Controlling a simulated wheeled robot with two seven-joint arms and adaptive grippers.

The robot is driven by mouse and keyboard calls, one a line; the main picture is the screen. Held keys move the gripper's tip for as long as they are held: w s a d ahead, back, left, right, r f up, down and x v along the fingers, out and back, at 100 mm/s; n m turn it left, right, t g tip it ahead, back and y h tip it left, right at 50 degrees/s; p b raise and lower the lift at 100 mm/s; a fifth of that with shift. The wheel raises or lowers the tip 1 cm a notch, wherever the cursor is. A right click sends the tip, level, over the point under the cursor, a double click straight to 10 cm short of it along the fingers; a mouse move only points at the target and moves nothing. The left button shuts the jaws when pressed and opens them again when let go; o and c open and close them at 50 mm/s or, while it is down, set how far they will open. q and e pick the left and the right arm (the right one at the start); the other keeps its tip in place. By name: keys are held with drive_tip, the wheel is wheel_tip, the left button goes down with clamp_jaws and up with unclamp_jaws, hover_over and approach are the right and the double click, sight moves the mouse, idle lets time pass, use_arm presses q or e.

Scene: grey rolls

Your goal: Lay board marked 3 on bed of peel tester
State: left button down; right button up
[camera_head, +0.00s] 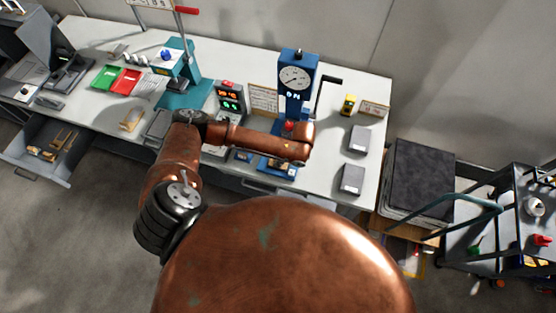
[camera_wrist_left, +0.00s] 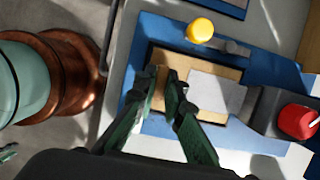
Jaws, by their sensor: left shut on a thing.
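The blue peel tester (camera_head: 297,105) with a round dial stands at the right part of the bench. Its blue bed (camera_wrist_left: 150,28) fills much of the left wrist view, with a yellow knob (camera_wrist_left: 200,29) and a red knob (camera_wrist_left: 297,121) by it. A tan board (camera_wrist_left: 168,60) with a pale grey patch (camera_wrist_left: 217,92) is over the bed. My left gripper (camera_wrist_left: 169,82) is shut on the board near its left part. I cannot read its number, nor tell whether it touches the bed.
A control box with lit displays (camera_head: 230,98) stands left of the tester. Two grey boxes (camera_head: 360,139) (camera_head: 352,179) lie to its right. An open drawer (camera_head: 35,165) holds several tan pieces at the left. A trolley (camera_head: 500,215) stands at the right.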

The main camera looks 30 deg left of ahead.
use_arm(q)
drive_tip(key=shift+f, duration=0.15)
drive_tip(key=c, duration=2)
unclamp_jaws()
drive_tip(key=shift+r, duration=0.35)
drive_tip(key=v, duration=1.2)
drive_tip(key=shift+f, duration=0.1)
